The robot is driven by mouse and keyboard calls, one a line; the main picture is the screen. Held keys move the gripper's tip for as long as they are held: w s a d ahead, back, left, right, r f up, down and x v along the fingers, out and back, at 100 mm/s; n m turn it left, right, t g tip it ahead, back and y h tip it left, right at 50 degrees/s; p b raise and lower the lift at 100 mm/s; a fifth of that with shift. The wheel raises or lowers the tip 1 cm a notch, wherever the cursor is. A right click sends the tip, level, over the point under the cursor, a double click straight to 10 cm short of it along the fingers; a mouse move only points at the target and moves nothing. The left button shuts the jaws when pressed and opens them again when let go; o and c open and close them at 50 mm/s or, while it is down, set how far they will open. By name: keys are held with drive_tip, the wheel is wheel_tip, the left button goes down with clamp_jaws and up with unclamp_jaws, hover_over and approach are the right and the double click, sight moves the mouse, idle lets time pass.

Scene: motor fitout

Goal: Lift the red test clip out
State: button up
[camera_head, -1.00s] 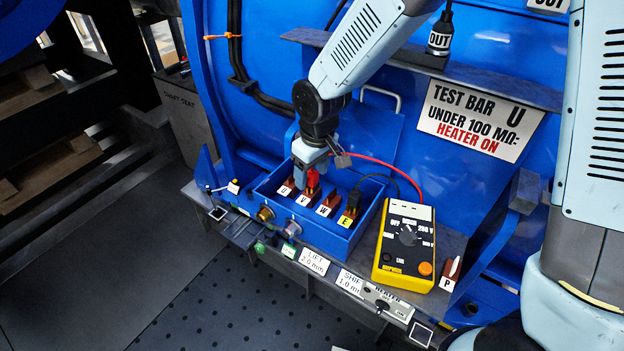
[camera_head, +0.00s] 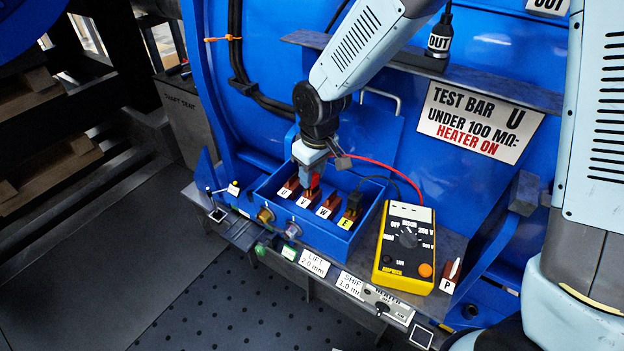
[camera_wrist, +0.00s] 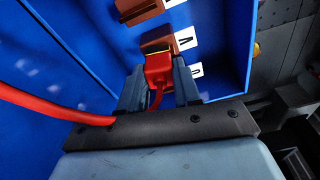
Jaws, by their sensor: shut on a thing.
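The red test clip (camera_wrist: 158,72) sits between my gripper's two grey fingers in the wrist view, with its red lead running off to the left. My gripper (camera_head: 311,184) is shut on the clip, over the blue terminal box (camera_head: 345,240). The clip's front end meets a brown terminal bar (camera_wrist: 160,38). In the head view this looks like the bar labelled V, but the gripper hides most of the clip. I cannot tell whether the clip still grips the bar.
Brown bars labelled U (camera_head: 289,187), W (camera_head: 328,206) and E stand in the box. A black clip (camera_head: 354,201) sits on E. A yellow meter (camera_head: 405,250) stands right of the box. The red lead (camera_head: 385,164) arcs towards it. Box walls surround my gripper closely.

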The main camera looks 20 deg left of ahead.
wheel_tip(320, 180, up, 4)
drive_tip(key=shift+s+d+f, duration=0.1)
drive_tip(key=shift+d+f, duration=0.05)
drive_tip(key=s+d+r, duration=0.9)
drive_tip(key=shift+s+d+r, duration=0.15)
drive_tip(key=shift+s+d, duration=0.15)
